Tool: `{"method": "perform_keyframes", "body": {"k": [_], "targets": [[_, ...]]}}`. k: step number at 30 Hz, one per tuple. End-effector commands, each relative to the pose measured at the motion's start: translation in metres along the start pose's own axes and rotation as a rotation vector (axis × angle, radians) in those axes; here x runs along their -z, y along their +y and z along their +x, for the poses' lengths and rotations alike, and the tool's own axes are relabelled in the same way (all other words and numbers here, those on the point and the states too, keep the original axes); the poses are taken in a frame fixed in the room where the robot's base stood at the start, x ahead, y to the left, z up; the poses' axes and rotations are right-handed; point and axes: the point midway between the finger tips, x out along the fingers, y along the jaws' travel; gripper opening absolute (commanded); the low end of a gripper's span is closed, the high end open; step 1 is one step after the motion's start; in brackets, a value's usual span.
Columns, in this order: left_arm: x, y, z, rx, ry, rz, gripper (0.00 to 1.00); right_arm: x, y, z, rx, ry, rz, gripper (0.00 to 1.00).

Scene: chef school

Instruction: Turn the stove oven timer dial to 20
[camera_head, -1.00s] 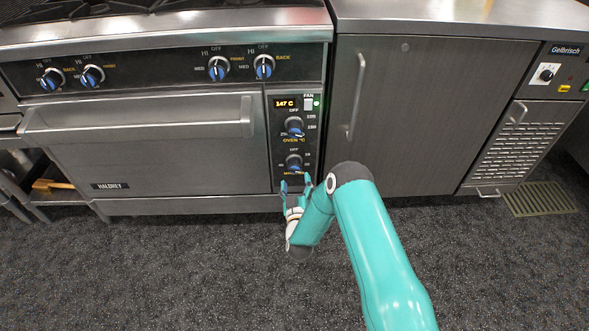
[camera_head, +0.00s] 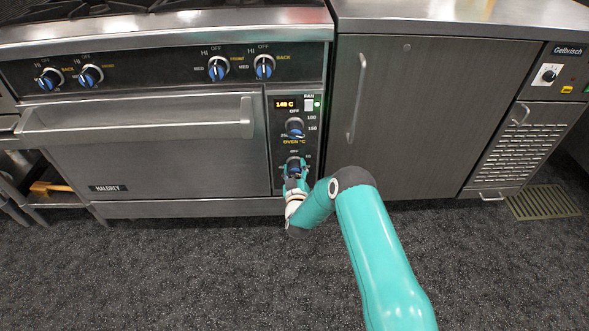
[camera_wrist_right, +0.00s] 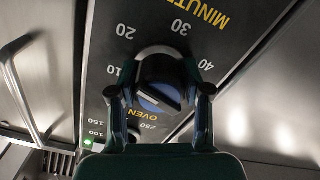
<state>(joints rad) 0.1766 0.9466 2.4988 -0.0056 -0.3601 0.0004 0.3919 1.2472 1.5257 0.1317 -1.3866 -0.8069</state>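The oven timer dial (camera_head: 293,167) is the lower blue-and-black knob on the oven's control panel (camera_head: 283,147). In the right wrist view the dial (camera_wrist_right: 160,85) shows close up, with a blue face and the numbers 10, 20, 30 and 40 around it, beside the word MINUTES. My right gripper (camera_head: 294,174) is at the dial. In the wrist view its two dark fingers (camera_wrist_right: 160,80) stand on either side of the dial, with the tips closed in against its sides. The pointer's exact setting is hard to read. My left gripper is not in view.
The oven temperature dial (camera_head: 295,128) sits just above, below a display (camera_head: 285,104) reading 148 C. The oven door handle (camera_head: 140,128) juts out at left. A dark cabinet (camera_head: 430,120) with a vertical handle (camera_head: 357,97) stands to the right. The floor in front is clear.

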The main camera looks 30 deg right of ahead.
Motion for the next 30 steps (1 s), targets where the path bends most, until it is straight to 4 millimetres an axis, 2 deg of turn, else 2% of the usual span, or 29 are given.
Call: {"method": "perform_keyframes", "body": {"k": [1, 5, 8, 15, 24, 25, 28, 30], "targets": [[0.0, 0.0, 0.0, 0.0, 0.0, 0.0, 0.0, 0.0, -0.001, 0.0, 0.002, 0.0, 0.0, 0.34], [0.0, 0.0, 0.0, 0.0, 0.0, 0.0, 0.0, 0.0, -0.001, 0.0, 0.003, 0.0, 0.0, 0.13], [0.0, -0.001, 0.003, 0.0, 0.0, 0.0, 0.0, -0.001, -0.001, 0.0, 0.003, 0.001, 0.014, 0.13], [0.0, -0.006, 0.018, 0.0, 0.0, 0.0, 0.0, -0.002, -0.002, 0.0, 0.003, 0.001, 0.178, 0.13], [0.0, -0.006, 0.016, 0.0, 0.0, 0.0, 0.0, 0.001, -0.001, 0.0, 0.005, 0.0, 0.197, 0.13], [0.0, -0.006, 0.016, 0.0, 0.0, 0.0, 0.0, 0.001, -0.002, 0.0, 0.005, 0.0, 0.197, 0.53], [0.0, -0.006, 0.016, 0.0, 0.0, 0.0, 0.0, 0.0, -0.001, 0.0, 0.005, 0.0, 0.196, 0.69], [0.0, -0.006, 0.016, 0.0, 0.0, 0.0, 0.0, 0.0, -0.001, 0.0, 0.004, 0.0, 0.196, 0.73]]}}
